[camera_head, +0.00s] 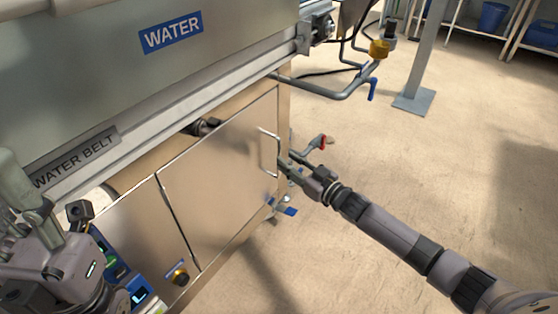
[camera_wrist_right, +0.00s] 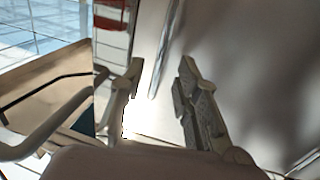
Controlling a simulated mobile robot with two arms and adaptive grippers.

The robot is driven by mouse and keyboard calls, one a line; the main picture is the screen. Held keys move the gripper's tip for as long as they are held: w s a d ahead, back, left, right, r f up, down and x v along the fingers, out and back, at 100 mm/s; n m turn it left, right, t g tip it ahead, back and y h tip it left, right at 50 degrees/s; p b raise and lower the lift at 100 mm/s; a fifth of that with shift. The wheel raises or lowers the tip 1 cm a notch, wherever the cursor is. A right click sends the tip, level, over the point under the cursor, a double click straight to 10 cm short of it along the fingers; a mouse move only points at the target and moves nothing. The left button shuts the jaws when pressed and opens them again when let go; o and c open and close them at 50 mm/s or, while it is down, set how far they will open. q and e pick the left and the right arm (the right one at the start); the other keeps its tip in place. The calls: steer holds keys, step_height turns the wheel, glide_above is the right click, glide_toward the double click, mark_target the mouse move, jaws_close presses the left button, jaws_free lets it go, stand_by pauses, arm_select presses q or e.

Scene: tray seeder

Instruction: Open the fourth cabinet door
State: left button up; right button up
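The cabinet door (camera_head: 215,170) is a flat metal panel below the WATER machine body, and it looks closed. Its handle (camera_head: 275,152) is a thin upright bar near the door's right edge. My right gripper (camera_head: 286,166) is at the lower part of this handle. In the right wrist view, my right gripper (camera_wrist_right: 158,85) has its fingers apart, with the handle bar (camera_wrist_right: 166,45) ahead in the gap. I cannot tell if a finger touches it.
A pipe with a blue valve lever (camera_head: 372,88) sticks out above the right arm. A red-handled valve (camera_head: 322,142) is close to the right gripper. A control panel (camera_head: 112,262) is at the lower left. The floor on the right is clear up to a post (camera_head: 425,60).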

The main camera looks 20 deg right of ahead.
steer(key=shift+b+x, duration=0.7)
steer(key=shift+x, duration=1.65)
jaws_close()
